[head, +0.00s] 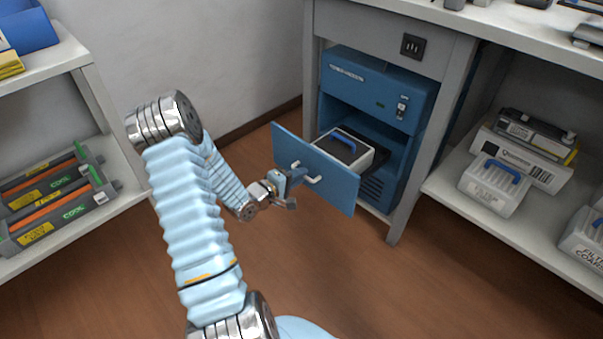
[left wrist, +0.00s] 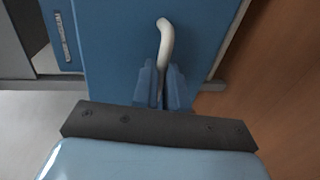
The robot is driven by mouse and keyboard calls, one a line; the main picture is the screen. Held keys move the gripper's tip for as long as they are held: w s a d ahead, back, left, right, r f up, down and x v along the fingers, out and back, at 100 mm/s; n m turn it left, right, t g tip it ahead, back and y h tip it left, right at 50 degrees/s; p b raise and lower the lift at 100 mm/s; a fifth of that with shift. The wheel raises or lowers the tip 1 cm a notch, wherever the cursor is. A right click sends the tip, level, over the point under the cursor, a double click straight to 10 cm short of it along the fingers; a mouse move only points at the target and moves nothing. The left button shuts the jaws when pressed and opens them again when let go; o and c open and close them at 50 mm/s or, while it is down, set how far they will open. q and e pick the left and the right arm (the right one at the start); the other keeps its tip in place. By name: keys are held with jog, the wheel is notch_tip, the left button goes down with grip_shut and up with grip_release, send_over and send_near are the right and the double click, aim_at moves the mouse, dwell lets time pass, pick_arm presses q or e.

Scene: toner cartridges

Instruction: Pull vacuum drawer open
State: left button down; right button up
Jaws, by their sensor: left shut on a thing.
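The vacuum (head: 372,92) is a blue cabinet standing under the workbench in the head view. Its drawer (head: 332,182) has a flat blue front and stands pulled out from the cabinet. Inside the drawer a white and dark filter box with a blue handle (head: 345,140) shows. My left gripper (head: 293,178) is at the drawer front, shut on its pale bar handle (head: 311,178). In the left wrist view the blue fingers (left wrist: 162,88) close around the handle (left wrist: 165,38), with the blue drawer front (left wrist: 110,50) behind. My right gripper is not in view.
A grey workbench (head: 375,40) stands over the vacuum, its leg close to the drawer's right. The right shelf holds white filter boxes (head: 493,187). A left shelf (head: 120,180) holds toner cartridges (head: 62,222). The brown floor (head: 400,290) before the drawer is clear.

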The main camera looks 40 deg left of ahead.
pick_arm(q)
jog(key=c, duration=1.2)
grip_release()
jog(key=shift+o, duration=0.2)
jog(key=p+v, duration=0.1)
jog(key=v, duration=1.2)
jog(key=shift+s, duration=0.35)
jog(key=shift+r, duration=0.1)
